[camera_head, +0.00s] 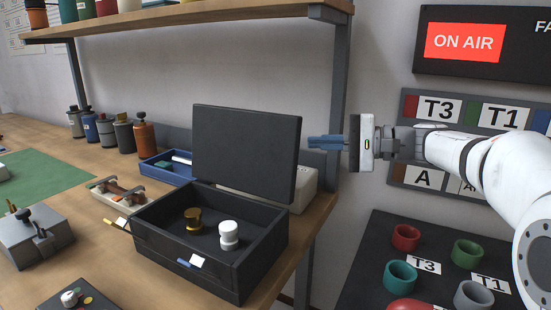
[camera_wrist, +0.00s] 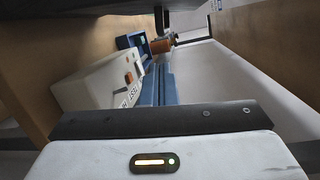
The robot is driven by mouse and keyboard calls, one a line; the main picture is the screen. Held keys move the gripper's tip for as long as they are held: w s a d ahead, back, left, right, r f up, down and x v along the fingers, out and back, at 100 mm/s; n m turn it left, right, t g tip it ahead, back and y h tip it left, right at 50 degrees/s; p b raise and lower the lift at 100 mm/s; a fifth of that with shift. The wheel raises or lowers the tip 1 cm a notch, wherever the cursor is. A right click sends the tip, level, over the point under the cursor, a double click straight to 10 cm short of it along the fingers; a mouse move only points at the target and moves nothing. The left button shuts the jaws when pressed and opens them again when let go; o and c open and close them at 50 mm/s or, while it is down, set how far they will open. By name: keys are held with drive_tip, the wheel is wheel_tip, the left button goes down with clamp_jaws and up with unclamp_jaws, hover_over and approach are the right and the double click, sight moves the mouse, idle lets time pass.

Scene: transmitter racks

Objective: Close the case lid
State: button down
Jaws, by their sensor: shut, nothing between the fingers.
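The black case (camera_head: 165,235) stands open on the wooden bench. Its lid (camera_head: 246,150) stands up at the back edge, leaning slightly back. A brass knob (camera_head: 193,220) and a white knob (camera_head: 229,236) sit inside the case. My gripper (camera_head: 312,142) is shut and empty, with its blue fingers pointing left just beside the lid's right edge. I see a small gap in the picture; the depth between them is hard to judge. In the wrist view the blue fingers (camera_wrist: 160,88) show, partly hidden by the gripper body.
A pale box (camera_wrist: 100,82) stands behind the lid, also in the head view (camera_head: 304,188). A blue tray (camera_head: 160,168) is behind the case. Several canisters (camera_head: 143,135) line the wall. A shelf (camera_head: 200,14) hangs above, with a post (camera_head: 338,75) near my gripper.

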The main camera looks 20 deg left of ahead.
sight(262, 131)
drive_tip(key=shift+n+g+y, duration=0.3)
drive_tip(key=shift+g+y, duration=0.1)
drive_tip(key=shift+y, duration=0.4)
drive_tip(key=shift+s+a+r+b, duration=0.35)
drive_tip(key=shift+s+a+b, duration=0.25)
drive_tip(key=shift+a, duration=1.35)
drive_tip(key=shift+s+a+r+b, duration=0.35)
drive_tip(key=shift+s+a+b, duration=0.3)
drive_tip(key=shift+a, duration=1.25)
drive_tip(key=shift+s+a+r+b, duration=0.4)
drive_tip(key=shift+s+a, duration=0.35)
drive_tip(key=shift+a, duration=1.2)
drive_tip(key=shift+s, duration=0.1)
